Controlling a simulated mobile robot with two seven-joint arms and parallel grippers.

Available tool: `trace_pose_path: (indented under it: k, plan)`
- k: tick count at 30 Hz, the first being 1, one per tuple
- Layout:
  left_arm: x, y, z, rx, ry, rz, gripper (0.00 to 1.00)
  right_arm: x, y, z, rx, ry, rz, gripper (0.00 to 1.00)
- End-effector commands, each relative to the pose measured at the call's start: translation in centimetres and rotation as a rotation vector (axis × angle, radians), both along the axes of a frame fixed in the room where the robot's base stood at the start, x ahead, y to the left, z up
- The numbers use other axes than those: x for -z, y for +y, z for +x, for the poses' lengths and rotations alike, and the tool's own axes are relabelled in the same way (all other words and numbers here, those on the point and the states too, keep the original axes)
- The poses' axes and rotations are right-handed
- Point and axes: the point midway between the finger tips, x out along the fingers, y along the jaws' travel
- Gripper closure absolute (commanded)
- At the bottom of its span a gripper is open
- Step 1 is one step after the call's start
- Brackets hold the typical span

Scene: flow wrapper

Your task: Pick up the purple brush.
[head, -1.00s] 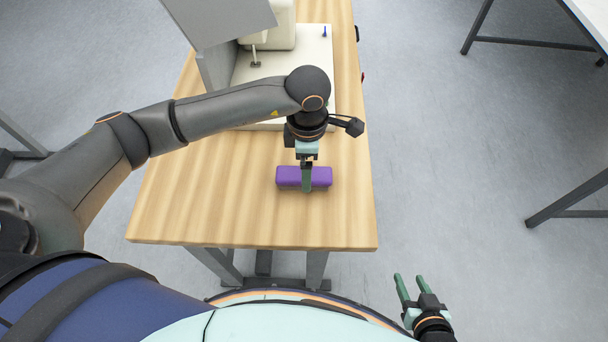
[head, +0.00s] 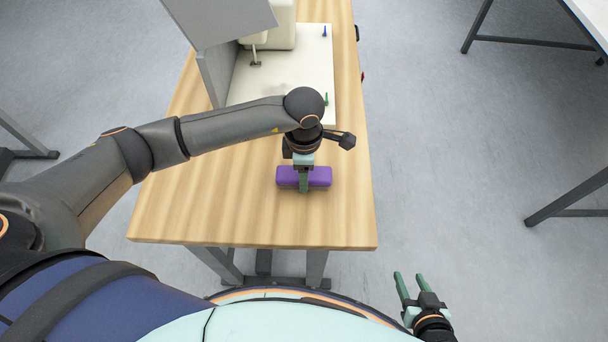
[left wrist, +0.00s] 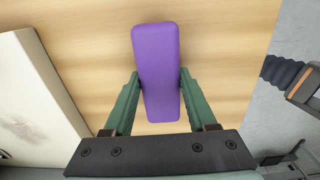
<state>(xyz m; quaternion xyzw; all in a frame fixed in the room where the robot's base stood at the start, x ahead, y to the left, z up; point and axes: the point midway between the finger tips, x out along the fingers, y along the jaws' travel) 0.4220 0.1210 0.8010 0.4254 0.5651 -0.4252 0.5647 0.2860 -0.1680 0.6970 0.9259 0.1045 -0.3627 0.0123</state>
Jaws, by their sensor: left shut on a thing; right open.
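The purple brush (head: 319,177) is a block lying on the wooden table, near its front right part. My left gripper (head: 304,184) is over its middle, with the fingers down across it. In the left wrist view, the brush (left wrist: 157,62) lies between the two green fingers of my left gripper (left wrist: 158,90), one on each long side. The left gripper is shut on the brush. Its underside is hidden, so I cannot tell whether it is clear of the table. My right gripper (head: 409,287) is open and empty, off the table at the lower right.
The wooden table (head: 220,215) is clear in front and to the left of the brush. Behind stands a white machine base (head: 285,80) with a grey panel (head: 215,75). Another table (head: 585,15) is at the far right, with bare floor between.

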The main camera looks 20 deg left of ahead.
Motion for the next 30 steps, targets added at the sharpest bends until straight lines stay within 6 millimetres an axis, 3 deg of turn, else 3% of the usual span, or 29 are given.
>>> trace_pose_path:
  k: [2, 12, 23, 30]
  plan:
    - [0.0, 0.0, 0.0, 0.0, 0.0, 0.0, 0.61, 0.0, 0.0, 0.0, 0.0, 0.0, 0.0, 0.5]
    - [0.0, 0.0, 0.0, 0.0, 0.0, -0.001, 1.0, 0.0, 0.0, 0.0, 0.0, 0.0, 0.0, 0.5]
    - [-0.5, 0.0, 0.1, 0.0, -0.002, 0.0, 1.0, 0.0, 0.0, 0.0, 0.0, 0.0, 0.0, 0.5]
    - [-3.6, -0.2, 0.1, 0.002, -0.005, -0.003, 1.0, 0.0, 0.0, 0.0, 0.0, 0.0, 0.0, 0.5]
